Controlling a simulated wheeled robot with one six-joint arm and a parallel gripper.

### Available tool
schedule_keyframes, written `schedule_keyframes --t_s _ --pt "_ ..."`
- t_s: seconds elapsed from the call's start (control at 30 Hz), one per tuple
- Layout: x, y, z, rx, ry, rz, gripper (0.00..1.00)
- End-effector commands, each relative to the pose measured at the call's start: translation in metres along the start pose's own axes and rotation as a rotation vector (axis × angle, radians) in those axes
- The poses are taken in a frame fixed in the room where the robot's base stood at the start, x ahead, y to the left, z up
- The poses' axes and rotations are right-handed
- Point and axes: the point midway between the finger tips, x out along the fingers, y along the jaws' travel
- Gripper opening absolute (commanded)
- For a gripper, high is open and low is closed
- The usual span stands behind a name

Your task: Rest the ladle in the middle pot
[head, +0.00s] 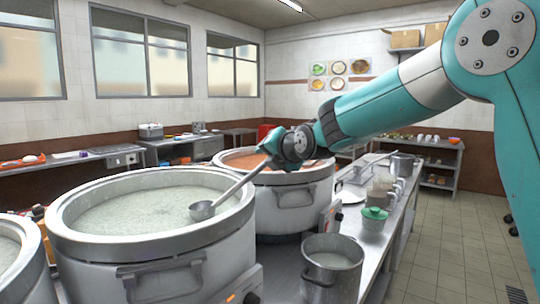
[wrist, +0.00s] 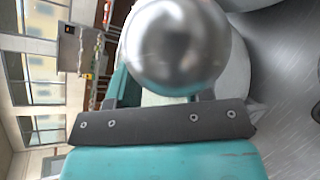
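The ladle (head: 203,210) is steel with a round bowl and a long thin handle. My gripper (head: 277,148) is shut on the upper end of its handle. The handle slants down to the left. The bowl appears over the pale congee of the middle pot (head: 215,268), inside its rim; I cannot tell if it touches the congee. In the wrist view the shiny bowl (wrist: 178,45) stands large beyond my gripper (wrist: 162,98) and hides the handle and most of the fingers.
A left pot (head: 20,262) is cut off at the frame edge. A right pot (head: 300,205) with orange contents stands behind, under my gripper.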

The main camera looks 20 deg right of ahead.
Motion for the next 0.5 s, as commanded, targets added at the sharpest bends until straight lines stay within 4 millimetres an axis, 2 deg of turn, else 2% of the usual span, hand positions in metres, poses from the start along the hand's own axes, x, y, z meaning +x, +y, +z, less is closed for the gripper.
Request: schedule_keyframes --t_s 0.27,0.37,0.5 --pt "-0.005 -0.001 -0.001 0.000 0.000 -0.001 0.46" --pt "-0.018 -0.001 -0.001 0.000 -0.002 0.001 0.46" --pt "-0.050 -0.002 -0.001 0.000 -0.003 0.002 0.46"
